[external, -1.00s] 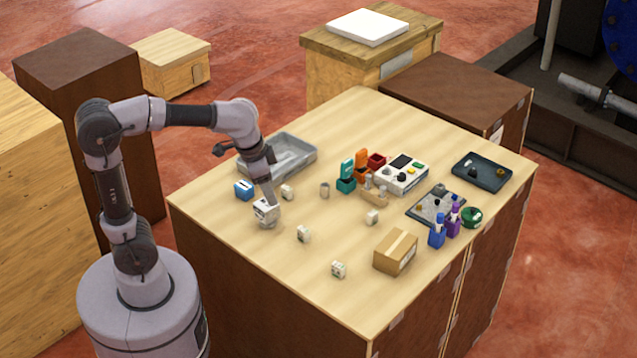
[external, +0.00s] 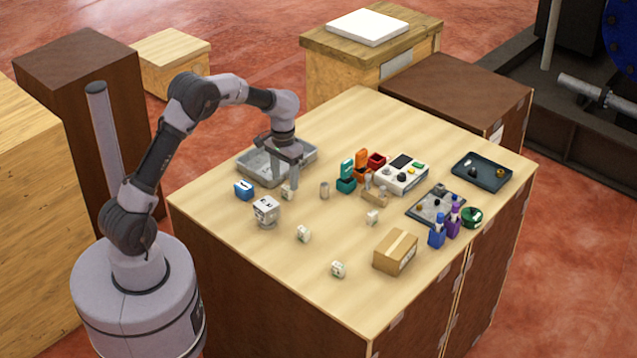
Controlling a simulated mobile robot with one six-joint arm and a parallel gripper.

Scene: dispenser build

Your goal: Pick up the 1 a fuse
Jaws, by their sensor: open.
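Several small whitish blocks that look like the fuses are spread over the light wood table (external: 235,235). One block (external: 287,192) is under my gripper (external: 291,190), partly hidden by the fingers. The others are a block at the front middle (external: 303,233), one near the front edge (external: 338,269) and one right of centre (external: 372,217). Their markings are too small to read, so I cannot tell which is 1 A. My gripper points down, open, with its fingertips at or just above the first block. Whether they touch it I cannot tell.
A larger white device (external: 266,209) and a blue box (external: 244,189) stand close left of my gripper. A grey tray (external: 250,155) lies behind it. A cardboard box (external: 395,251) is at the front right. The left front is clear.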

